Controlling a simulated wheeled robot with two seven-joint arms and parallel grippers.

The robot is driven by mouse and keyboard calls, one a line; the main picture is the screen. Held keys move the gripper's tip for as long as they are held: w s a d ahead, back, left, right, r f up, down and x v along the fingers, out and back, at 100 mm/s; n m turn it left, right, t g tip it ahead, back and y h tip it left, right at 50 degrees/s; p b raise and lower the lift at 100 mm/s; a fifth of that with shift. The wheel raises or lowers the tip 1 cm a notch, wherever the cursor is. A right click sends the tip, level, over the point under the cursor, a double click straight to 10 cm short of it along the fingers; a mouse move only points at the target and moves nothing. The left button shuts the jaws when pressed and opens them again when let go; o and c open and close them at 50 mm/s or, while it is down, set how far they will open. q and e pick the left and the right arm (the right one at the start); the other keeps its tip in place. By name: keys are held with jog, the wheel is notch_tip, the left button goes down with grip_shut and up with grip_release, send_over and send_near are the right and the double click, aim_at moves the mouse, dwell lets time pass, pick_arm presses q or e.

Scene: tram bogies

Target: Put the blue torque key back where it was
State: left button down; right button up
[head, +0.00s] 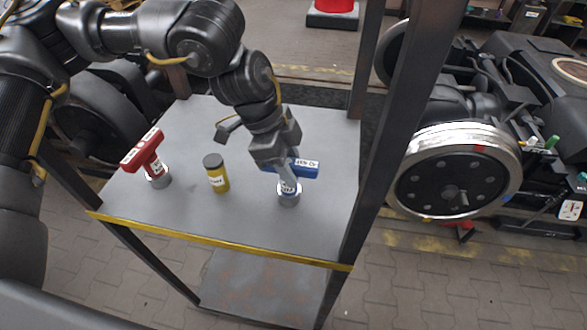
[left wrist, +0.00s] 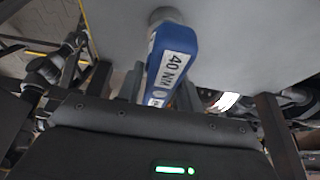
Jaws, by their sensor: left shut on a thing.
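The blue torque key (head: 305,168) is a T-shaped tool with a white label on its handle. It stands about upright, its lower end at a grey round holder (head: 289,200) on the right part of the grey table. I cannot tell how deep it sits in the holder. My left gripper (head: 284,170) reaches down from above and is shut on the blue key, hiding part of its handle. In the left wrist view the blue handle (left wrist: 173,50), marked 40 N, lies between the fingers. My right gripper is not in view.
A red T-handled key (head: 144,150) stands in a grey holder at the table's left. A dark post (head: 390,140) rises at the table's right edge. The table (head: 240,225) is bare in front.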

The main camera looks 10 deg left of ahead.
pick_arm(q)
jog(key=shift+s+r, duration=0.1)
jog(key=shift+r, duration=0.05)
jog(key=c, duration=1.1)
grip_release()
jog(key=shift+f, duration=0.25)
jog(key=shift+c, duration=0.2)
jog(key=shift+o, duration=1.1)
jog(key=shift+r, duration=0.3)
jog(key=shift+a+r, duration=0.15)
jog(key=shift+r, duration=0.2)
jog(key=v, duration=0.6)
jog(key=shift+a+r+b, duration=0.15)
jog(key=shift+r+b, duration=0.05)
jog(key=shift+b, duration=0.15)
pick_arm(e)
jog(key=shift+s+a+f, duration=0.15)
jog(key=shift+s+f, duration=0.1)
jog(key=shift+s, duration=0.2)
